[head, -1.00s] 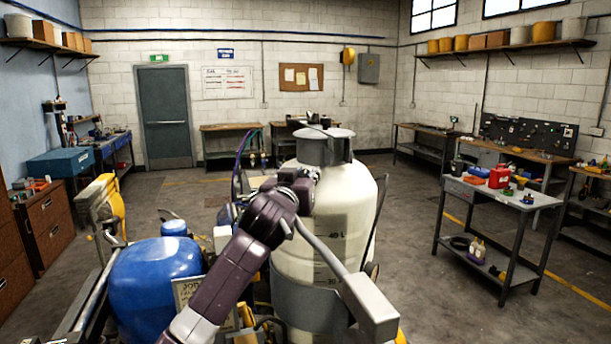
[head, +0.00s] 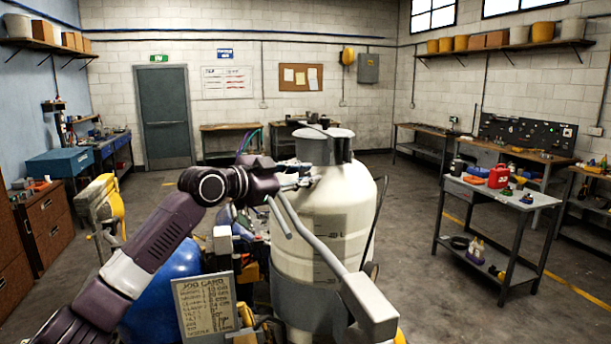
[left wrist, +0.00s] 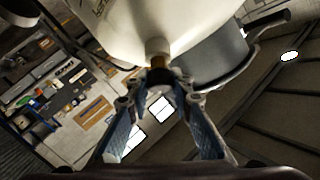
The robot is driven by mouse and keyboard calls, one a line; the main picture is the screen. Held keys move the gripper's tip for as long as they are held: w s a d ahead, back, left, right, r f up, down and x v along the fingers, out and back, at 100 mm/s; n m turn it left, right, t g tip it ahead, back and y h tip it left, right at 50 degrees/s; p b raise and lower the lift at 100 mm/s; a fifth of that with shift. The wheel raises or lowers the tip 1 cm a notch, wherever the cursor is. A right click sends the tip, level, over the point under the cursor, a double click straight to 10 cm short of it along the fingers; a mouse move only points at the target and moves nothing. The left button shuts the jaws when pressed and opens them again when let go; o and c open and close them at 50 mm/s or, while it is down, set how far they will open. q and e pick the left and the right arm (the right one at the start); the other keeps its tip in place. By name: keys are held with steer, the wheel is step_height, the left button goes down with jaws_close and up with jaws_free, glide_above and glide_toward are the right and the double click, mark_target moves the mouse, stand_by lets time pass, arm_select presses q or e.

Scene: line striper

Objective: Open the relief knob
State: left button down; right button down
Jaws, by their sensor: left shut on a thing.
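The large cream tank (head: 325,215) with level marks stands upright in the middle of the head view. My left gripper (head: 300,180) reaches its upper left shoulder from the left. In the left wrist view, my left gripper (left wrist: 160,90) has its fingertips together around a small brass-and-dark knob (left wrist: 158,64), which I take to be the relief knob. The knob sticks out from a pale stub on the tank (left wrist: 130,25). The fingertips hide part of the knob, and I cannot tell how far it is turned. My right gripper is not in view.
A grey bar with a block end (head: 368,305) crosses in front of the tank. A blue tank (head: 160,290) and a job card (head: 205,305) are at lower left. A grey cart (head: 500,198) with a red can (head: 499,176) stands right. Floor between is clear.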

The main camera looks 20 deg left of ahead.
arm_select(q)
steer(key=m+g, duration=0.1)
steer(key=m, duration=0.1)
steer(key=m+g+h, duration=0.1)
steer(key=m+g, duration=0.1)
steer(key=m, duration=0.1)
steer(key=shift+h, duration=0.3)
steer(key=shift+f+m+g, duration=0.1)
steer(key=shift+m+g, duration=1)
steer(key=shift+m, duration=0.4)
steer(key=c, duration=1.7)
jaws_free()
steer(key=v, duration=1.2)
steer(key=shift+w, duration=0.1)
